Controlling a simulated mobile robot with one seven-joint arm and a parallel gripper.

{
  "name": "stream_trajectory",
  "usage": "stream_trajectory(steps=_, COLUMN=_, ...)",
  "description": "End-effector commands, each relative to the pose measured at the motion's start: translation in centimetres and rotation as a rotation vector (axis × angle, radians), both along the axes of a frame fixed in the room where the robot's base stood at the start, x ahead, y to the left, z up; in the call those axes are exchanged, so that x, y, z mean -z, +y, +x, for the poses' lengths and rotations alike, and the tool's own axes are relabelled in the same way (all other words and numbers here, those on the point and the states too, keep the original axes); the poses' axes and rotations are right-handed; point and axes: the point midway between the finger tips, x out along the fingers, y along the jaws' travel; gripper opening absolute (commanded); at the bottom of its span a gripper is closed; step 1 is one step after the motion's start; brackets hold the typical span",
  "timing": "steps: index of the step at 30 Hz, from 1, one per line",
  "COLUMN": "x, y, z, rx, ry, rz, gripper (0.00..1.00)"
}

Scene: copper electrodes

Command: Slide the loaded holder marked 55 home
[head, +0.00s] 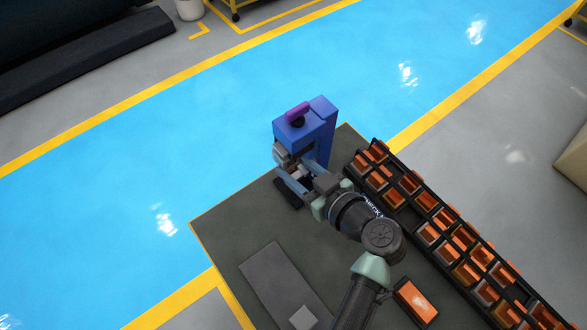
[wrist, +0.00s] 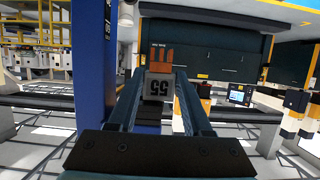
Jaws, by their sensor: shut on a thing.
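The holder marked 55 (wrist: 158,87) is a pale grey block in the wrist view, its number upside down. A copper electrode (wrist: 160,58) with upright prongs stands out beyond it. My gripper (wrist: 159,80) is shut on the holder, one finger on each side. In the head view my gripper (head: 287,176) is at the front left of the blue machine (head: 320,148), just below its overhanging head. The holder is mostly hidden there by the fingers. Whether it touches the machine's seat, I cannot tell. The machine's blue column also shows at left in the wrist view (wrist: 92,70).
A long black rack (head: 470,234) with several copper electrodes runs along the right. A grey plate (head: 270,275) lies on the dark table (head: 225,228), otherwise clear at left.

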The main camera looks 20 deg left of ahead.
Motion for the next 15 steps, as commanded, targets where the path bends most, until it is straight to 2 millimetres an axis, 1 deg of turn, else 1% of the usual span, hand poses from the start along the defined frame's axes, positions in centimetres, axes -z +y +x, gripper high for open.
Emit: stream_trajectory(steps=15, x=-0.21, y=-0.81, z=1.10, rx=0.002, ry=-0.006, rz=0.003, gripper=0.00)
